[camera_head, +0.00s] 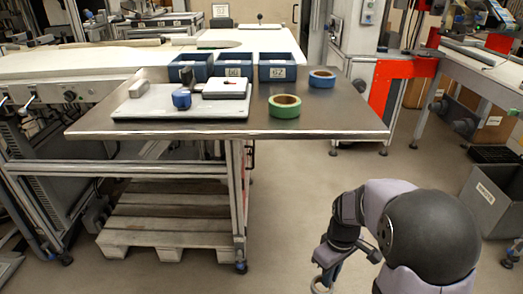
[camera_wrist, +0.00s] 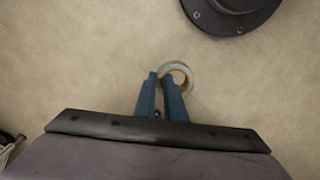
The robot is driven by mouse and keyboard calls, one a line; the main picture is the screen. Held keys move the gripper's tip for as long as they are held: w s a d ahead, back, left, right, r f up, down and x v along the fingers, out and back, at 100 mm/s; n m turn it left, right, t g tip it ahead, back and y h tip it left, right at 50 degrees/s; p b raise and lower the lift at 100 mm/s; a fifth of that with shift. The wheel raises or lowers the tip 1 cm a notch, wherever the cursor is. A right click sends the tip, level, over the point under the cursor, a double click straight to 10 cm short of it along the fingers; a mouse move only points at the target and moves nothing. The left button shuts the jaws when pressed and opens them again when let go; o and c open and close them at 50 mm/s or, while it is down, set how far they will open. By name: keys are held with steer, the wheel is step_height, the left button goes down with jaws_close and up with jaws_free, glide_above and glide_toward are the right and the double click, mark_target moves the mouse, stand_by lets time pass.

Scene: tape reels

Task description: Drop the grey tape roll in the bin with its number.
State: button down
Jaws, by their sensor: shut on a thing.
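My gripper (camera_wrist: 159,77) is shut on the wall of the grey tape roll (camera_wrist: 187,70), a pale grey ring with a tan core. The roll shows beyond the fingertips in the wrist view. In the head view the roll (camera_head: 320,286) hangs low at the bottom edge, away from the table. Three blue bins stand in a row at the table's back: left (camera_head: 182,72), middle (camera_head: 219,70) and right (camera_head: 277,59). The right label seems to read 62; the middle label is unclear. The left bin's label is hidden. No number is readable on the roll.
On the table (camera_head: 335,118) lie a green tape roll (camera_head: 285,111) and a blue tape roll (camera_head: 322,83). A white board (camera_head: 150,106) carries a device with a blue part (camera_head: 181,99) and a white box (camera_head: 225,90). A grey crate (camera_head: 488,205) stands at far right.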

steer(key=d+r+m+p, duration=0.1)
steer(key=d+r+p, duration=0.1)
steer(key=r, duration=0.3)
steer(key=shift+d+p, duration=0.35)
steer(key=shift+d, duration=0.45)
steer(key=shift+m, duration=0.3)
